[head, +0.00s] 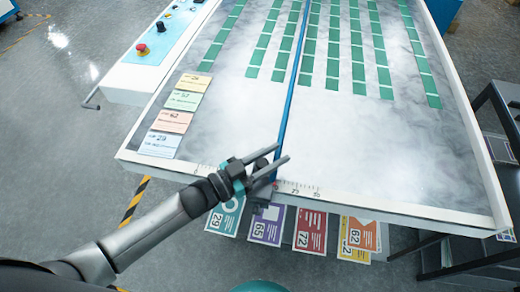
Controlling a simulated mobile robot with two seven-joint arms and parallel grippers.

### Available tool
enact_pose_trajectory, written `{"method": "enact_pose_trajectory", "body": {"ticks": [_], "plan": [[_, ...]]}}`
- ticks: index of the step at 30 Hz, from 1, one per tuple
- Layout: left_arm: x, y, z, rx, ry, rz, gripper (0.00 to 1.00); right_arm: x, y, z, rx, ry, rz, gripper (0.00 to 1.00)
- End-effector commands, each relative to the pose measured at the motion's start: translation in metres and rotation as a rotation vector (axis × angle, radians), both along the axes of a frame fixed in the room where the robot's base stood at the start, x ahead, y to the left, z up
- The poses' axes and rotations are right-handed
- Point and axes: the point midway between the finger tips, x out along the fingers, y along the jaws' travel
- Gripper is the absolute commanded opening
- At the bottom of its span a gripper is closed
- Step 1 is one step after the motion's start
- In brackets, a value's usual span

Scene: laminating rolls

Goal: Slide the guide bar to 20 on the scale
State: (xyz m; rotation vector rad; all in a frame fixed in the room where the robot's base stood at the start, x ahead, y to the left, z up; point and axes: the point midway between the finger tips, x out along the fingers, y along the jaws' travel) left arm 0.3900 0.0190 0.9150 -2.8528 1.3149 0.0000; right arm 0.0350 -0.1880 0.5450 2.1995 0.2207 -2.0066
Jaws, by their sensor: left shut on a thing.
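The blue guide bar (291,85) runs from the far end of the white table down to its front edge, leaning slightly to the right toward the back. The scale (302,189) lies along the front edge, and its ticks show on both sides of the bar. A red mark (275,186) is on the scale beside the bar's foot. The numbers are too small to read surely. My left gripper (284,152) reaches in from the left and is shut on the near end of the guide bar. The gripper hides part of the bar and scale. My right gripper is out of view.
Green cards (333,48) lie in rows at the back of the table (391,142). Coloured labels (174,122) line its left edge. A control panel with a red button (142,49) stands at the left. Numbered sheets (311,229) hang below the front edge. A dark rack stands at the right.

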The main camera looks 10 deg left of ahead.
Motion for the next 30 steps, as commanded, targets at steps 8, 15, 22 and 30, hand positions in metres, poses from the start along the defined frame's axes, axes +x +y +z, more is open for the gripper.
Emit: {"method": "enact_pose_trajectory", "body": {"ticks": [8, 15, 22, 30], "plan": [[-0.0013, -0.0022, -0.0008, -0.001, 0.001, -0.003, 0.0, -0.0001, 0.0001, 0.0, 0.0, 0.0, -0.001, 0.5], [-0.001, -0.0015, -0.0008, -0.001, 0.001, -0.002, 0.57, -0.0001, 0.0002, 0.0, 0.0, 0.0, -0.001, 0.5], [-0.0004, -0.001, -0.0005, -0.001, 0.001, 0.0, 0.68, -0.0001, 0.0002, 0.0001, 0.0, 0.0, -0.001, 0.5], [-0.0004, -0.0002, -0.0004, 0.0, 0.0, 0.0, 0.68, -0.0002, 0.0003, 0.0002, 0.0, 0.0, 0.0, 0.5]]}}
